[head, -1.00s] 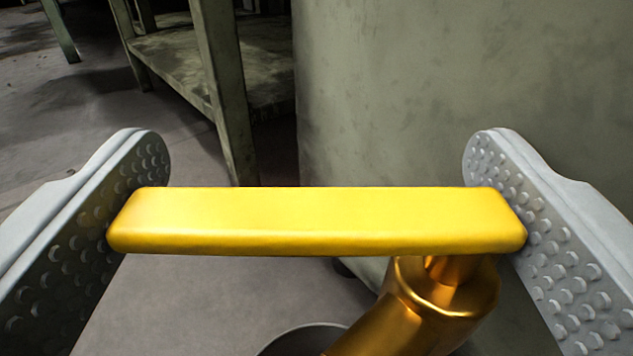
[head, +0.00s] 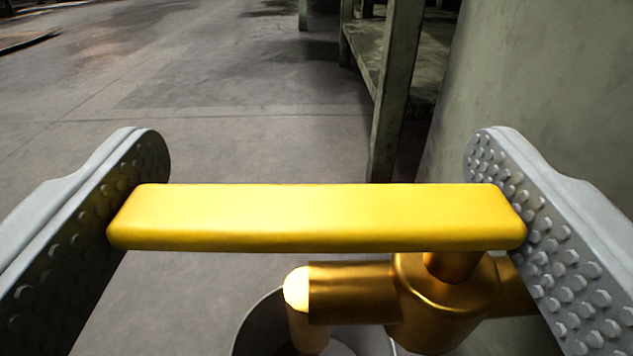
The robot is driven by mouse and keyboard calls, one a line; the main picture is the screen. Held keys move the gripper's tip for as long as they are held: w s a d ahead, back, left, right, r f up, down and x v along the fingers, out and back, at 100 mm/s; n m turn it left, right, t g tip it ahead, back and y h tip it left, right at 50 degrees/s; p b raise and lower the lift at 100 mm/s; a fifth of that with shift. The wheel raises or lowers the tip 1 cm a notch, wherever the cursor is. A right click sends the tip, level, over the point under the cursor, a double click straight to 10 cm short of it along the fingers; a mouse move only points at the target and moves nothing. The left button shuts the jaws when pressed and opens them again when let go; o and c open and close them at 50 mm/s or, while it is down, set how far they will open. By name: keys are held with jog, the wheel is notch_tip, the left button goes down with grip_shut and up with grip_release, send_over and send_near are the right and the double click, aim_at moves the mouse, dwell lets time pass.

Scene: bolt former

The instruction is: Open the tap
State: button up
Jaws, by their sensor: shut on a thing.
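The tap's yellow handle (head: 316,217) lies lengthwise between the two studded grey fingers of my gripper (head: 316,215), its ends touching both pads. My gripper is shut on it. The brass tap body (head: 440,300) shows below the handle's right part, with its stem under the handle. A spout runs left from the body and ends in a bright, pale rounded tip (head: 297,287) that turns down. Part of the body is hidden by the handle and the right finger.
A grey round container (head: 262,318) stands below the spout, partly cut off by the frame. A large grey-green wall or tank (head: 530,70) rises at the right. A green metal table (head: 388,95) stands behind. The floor (head: 200,90) at the left is clear.

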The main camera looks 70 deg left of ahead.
dwell(0.5)
jog(key=o, duration=1.2)
jog(key=shift+d, duration=0.15)
jog(key=v, duration=0.7)
jog(key=shift+d, duration=0.15)
